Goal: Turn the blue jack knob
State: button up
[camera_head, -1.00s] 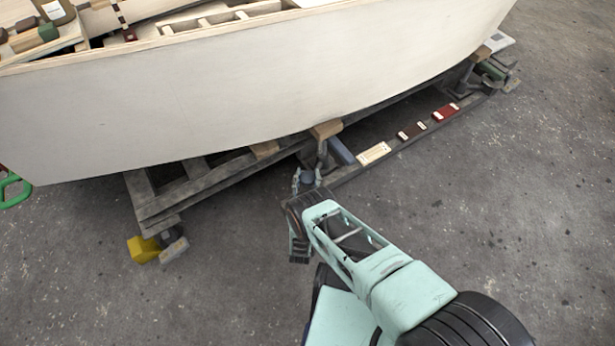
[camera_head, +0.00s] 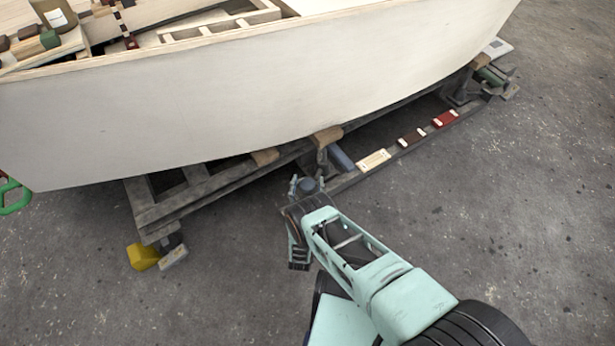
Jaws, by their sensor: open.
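The blue jack knob (camera_head: 307,187) is a small dull blue-grey round piece low under the hull, at the front edge of the cradle. My gripper (camera_head: 306,184) reaches it from the near side. Its thin fingers are open and appear to stand on either side of the knob. I cannot tell whether they touch it. My wrist hides the near part of the knob and of the gripper.
The pale plywood hull (camera_head: 260,100) overhangs the timber cradle (camera_head: 165,209) just behind my gripper. A blue-grey cylinder (camera_head: 341,158) and a rail with labelled blocks (camera_head: 411,138) lie to the right. A yellow block (camera_head: 142,257) is at left. The near floor is clear.

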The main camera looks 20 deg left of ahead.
aim_at(307, 183)
notch_tip(307, 183, up, 10)
jog(key=shift+f, duration=0.15)
dwell(0.4)
jog(key=shift+w, duration=0.1)
